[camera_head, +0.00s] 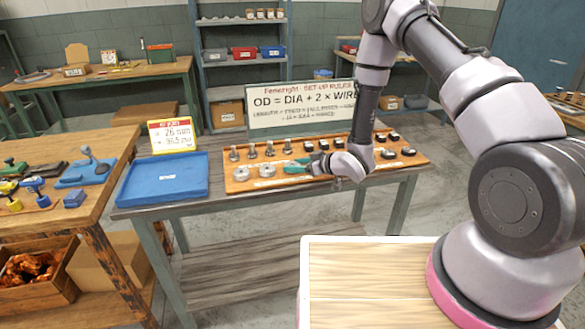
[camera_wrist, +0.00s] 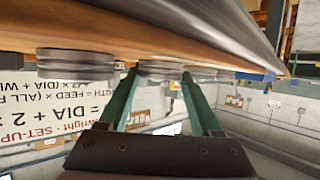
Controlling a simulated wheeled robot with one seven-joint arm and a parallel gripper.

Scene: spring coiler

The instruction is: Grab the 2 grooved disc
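Two silver grooved discs, a left one (camera_head: 241,174) and a right one (camera_head: 267,170), lie at the front left of the wooden board (camera_head: 330,177) in the head view. My gripper (camera_head: 287,167), with green fingers, is low over the board, just right of the right disc and pointing left. The wrist view is upside down. There my gripper (camera_wrist: 160,76) is open, its fingers apart, with a grooved disc (camera_wrist: 160,68) between or just beyond the tips; contact cannot be told. A larger-looking grooved disc (camera_wrist: 75,65) shows to the left, outside the fingers.
Several metal pegs (camera_head: 251,151) stand along the board's back, and dark-topped parts (camera_head: 390,154) at its right. A blue tray (camera_head: 163,180) lies left of the board, with a small yellow-and-white sign (camera_head: 172,135) behind it. A large rules sign (camera_head: 301,105) stands behind the board.

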